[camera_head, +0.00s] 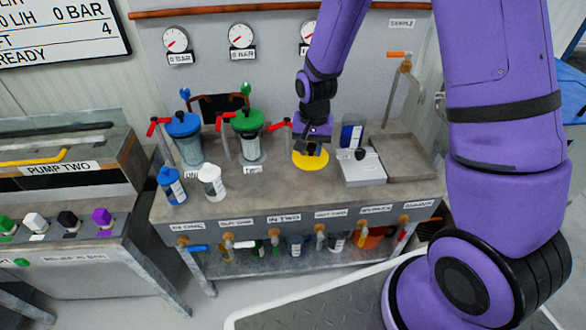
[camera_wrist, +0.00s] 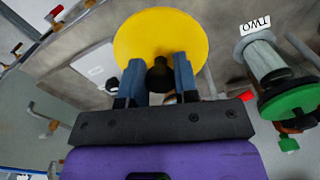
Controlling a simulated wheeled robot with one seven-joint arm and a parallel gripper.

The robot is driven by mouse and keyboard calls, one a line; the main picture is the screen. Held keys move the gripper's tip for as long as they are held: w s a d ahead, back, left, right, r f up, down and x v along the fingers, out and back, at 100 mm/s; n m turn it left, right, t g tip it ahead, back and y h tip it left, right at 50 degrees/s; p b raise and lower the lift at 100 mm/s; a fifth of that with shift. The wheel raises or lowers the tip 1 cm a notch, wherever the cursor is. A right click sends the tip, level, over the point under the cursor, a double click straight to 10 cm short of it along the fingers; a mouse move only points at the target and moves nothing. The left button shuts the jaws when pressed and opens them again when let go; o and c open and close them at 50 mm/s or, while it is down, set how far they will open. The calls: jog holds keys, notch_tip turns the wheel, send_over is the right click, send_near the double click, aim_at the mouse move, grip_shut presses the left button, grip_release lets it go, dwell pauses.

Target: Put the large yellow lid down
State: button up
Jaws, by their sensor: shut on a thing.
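The large yellow lid (camera_head: 311,158) is a flat round disc, seen in the head view below my gripper (camera_head: 313,143) at the middle of the bench. In the wrist view the yellow lid (camera_wrist: 150,40) fills the upper middle, with a dark knob (camera_wrist: 160,75) on it. My gripper (camera_wrist: 160,80) is shut on that knob, with one blue-grey finger on each side. I cannot tell whether the lid touches the bench or hangs just above it.
A green-lidded jar (camera_head: 249,137) and a blue-lidded jar (camera_head: 187,138) stand left of the lid. A blue bottle (camera_head: 172,187) and a white bottle (camera_head: 212,182) stand in front. A scale-like white box (camera_head: 362,170) is close on the right, with a shallow basin (camera_head: 402,158) beyond.

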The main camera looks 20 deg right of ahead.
jog(key=s+a+f, duration=0.6)
jog(key=s+f, duration=0.4)
jog(key=s, duration=0.2)
jog(key=w, duration=0.5)
jog(key=w+a+f, duration=0.1)
jog(key=w, duration=0.4)
jog(key=w+a, duration=0.1)
jog(key=w, duration=0.5)
jog(key=shift+f, duration=0.25)
jog(key=shift+s+f, duration=0.1)
jog(key=shift+f, duration=1.65)
jog(key=o, duration=0.9)
jog(key=shift+f, duration=0.1)
jog(key=shift+o, duration=0.2)
